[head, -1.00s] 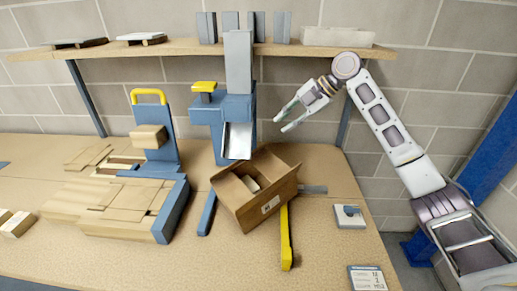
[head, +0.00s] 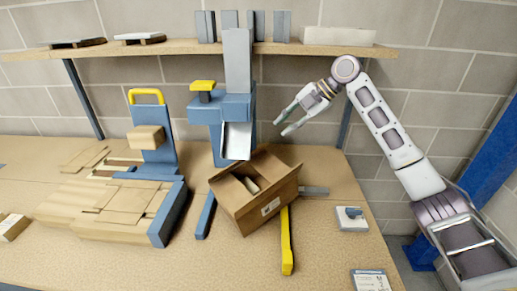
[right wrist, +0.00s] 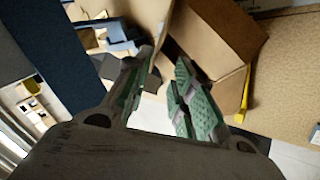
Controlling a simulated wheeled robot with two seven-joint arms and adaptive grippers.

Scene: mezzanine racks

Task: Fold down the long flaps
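An open brown cardboard box (head: 258,212) stands turned at an angle on the bench, with a small label on its front. Its top panels stand up around the opening, and a pale piece shows inside. I cannot tell each flap from the walls. My right gripper (head: 285,118) is open and empty, above and behind the box's right side, apart from it. In the right wrist view, the green-padded fingers (right wrist: 158,75) are spread, with the box (right wrist: 215,40) beyond them. My left gripper is not in view.
A blue machine with a grey chute (head: 236,140) stands directly behind the box. Flat cardboard (head: 110,205) lies in a blue-edged holder at left. A yellow bar (head: 287,250) lies in front, and a small grey device (head: 350,218) at right. A shelf (head: 190,48) runs above.

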